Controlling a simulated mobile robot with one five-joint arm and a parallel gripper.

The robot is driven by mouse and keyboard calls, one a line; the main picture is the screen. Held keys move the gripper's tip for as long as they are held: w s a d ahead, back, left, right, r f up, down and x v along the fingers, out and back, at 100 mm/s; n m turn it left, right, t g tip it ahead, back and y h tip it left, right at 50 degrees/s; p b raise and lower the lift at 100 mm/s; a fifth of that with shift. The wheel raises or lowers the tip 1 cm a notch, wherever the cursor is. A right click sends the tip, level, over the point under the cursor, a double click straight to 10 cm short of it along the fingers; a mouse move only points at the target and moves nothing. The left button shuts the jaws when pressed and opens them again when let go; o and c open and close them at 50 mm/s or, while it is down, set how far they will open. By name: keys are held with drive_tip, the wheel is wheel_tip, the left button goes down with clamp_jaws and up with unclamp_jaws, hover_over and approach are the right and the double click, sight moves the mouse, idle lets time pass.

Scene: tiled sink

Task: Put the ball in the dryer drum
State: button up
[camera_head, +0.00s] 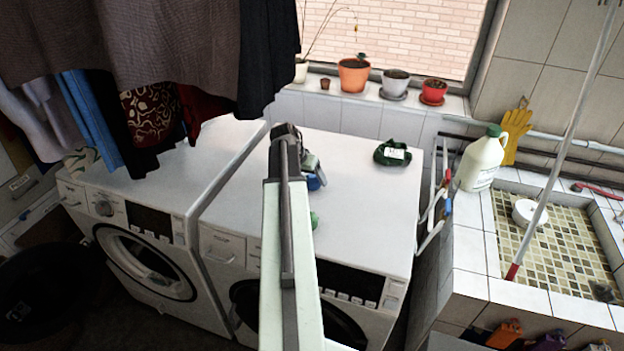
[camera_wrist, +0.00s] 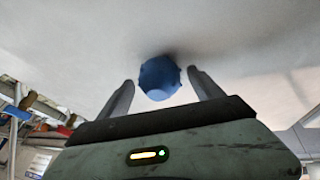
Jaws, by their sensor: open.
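A blue faceted ball (camera_wrist: 159,79) rests on the white top of the right-hand machine (camera_head: 350,215). In the head view the ball (camera_head: 315,183) is partly hidden by my gripper. In the wrist view my gripper (camera_wrist: 160,84) is open, with one finger on each side of the ball and small gaps visible. The right machine's round door (camera_head: 343,328) is largely hidden behind my arm and cut off by the picture edge. The left machine's round door (camera_head: 147,262) looks shut. I cannot tell which machine is the dryer, and no drum interior is clear.
A dark green packet (camera_head: 393,153) lies farther back on the right machine. A small green object (camera_head: 314,219) shows beside my arm. Clothes (camera_head: 150,45) hang at upper left. Potted plants (camera_head: 354,74) line the sill. A white jug (camera_head: 481,160) stands by the tiled sink (camera_head: 557,235).

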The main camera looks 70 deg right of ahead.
drive_tip(key=p+v, duration=1)
drive_tip(key=v, duration=0.2)
drive_tip(key=shift+p, duration=0.4)
